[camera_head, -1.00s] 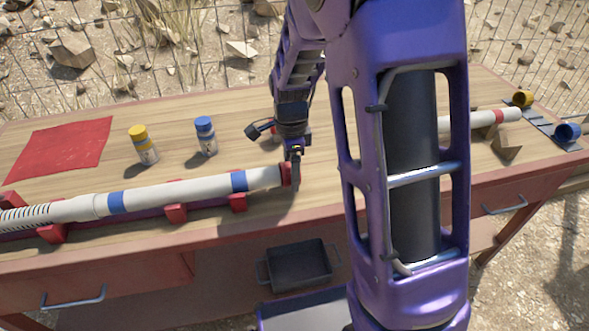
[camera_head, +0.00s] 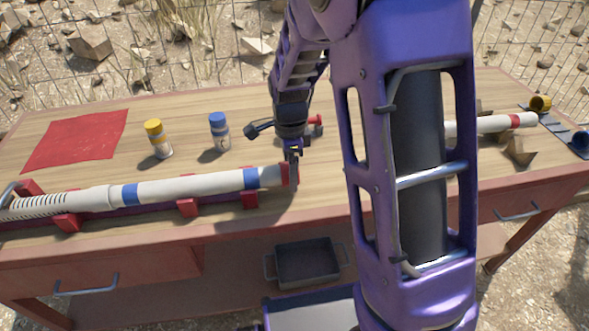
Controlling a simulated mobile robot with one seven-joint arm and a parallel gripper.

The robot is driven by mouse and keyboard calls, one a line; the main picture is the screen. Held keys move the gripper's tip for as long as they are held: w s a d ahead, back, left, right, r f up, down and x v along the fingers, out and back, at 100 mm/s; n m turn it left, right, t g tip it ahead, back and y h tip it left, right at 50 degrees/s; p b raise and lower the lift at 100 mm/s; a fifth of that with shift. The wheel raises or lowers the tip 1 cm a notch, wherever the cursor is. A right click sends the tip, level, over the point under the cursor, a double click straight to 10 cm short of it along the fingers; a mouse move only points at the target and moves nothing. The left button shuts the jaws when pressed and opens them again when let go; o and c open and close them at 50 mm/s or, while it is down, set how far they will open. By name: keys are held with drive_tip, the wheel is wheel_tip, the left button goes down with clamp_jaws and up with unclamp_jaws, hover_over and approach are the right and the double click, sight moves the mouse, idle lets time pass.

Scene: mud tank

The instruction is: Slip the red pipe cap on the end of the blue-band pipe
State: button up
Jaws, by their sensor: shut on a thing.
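The blue-band pipe (camera_head: 200,186) is white with two blue bands and lies along the front of the bench on red supports. The red pipe cap (camera_head: 286,174) is at its right end, with the pipe's end running into it; how deep the pipe goes inside is hidden. My gripper (camera_head: 294,168) is shut on the cap, pointing down from above at the right end of the pipe. The fingers are small and partly hidden against the cap.
A red-band pipe (camera_head: 495,125) is at right, partly behind my arm. A grey bin (camera_head: 308,263) sits below the bench top.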

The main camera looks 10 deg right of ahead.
drive_tip(key=shift+a, duration=0.5)
drive_tip(key=o, duration=1)
